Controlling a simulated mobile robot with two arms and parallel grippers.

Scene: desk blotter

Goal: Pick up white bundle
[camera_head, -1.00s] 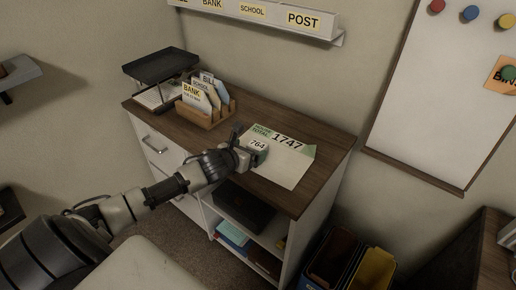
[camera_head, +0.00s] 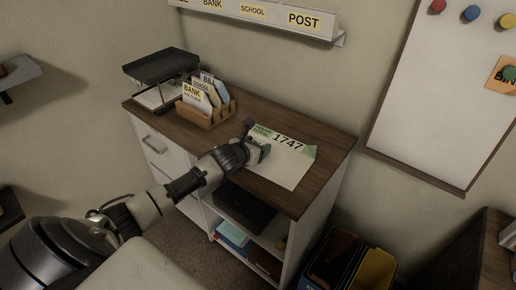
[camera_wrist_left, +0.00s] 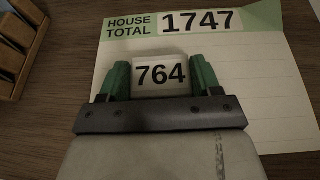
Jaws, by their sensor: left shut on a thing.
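The white bundle (camera_wrist_left: 161,76), marked 764, shows between the two green fingertips of my left gripper (camera_wrist_left: 160,82) in the left wrist view. My left gripper is shut on it, with a finger on each side. In the head view my left gripper (camera_head: 258,150) is over the left part of the blotter sheet (camera_head: 285,172) and hides the bundle there. The sheet is white and green and reads HOUSE TOTAL 1747. I cannot tell whether the bundle touches the sheet. My right gripper is not in view.
A wooden letter holder (camera_head: 207,119) with BANK, SCHOOL and BILL envelopes stands left of the sheet, and a black tray stand (camera_head: 161,67) is behind it. Bare cabinet top (camera_head: 325,141) lies right of the sheet. A labelled wall shelf (camera_head: 265,14) hangs above.

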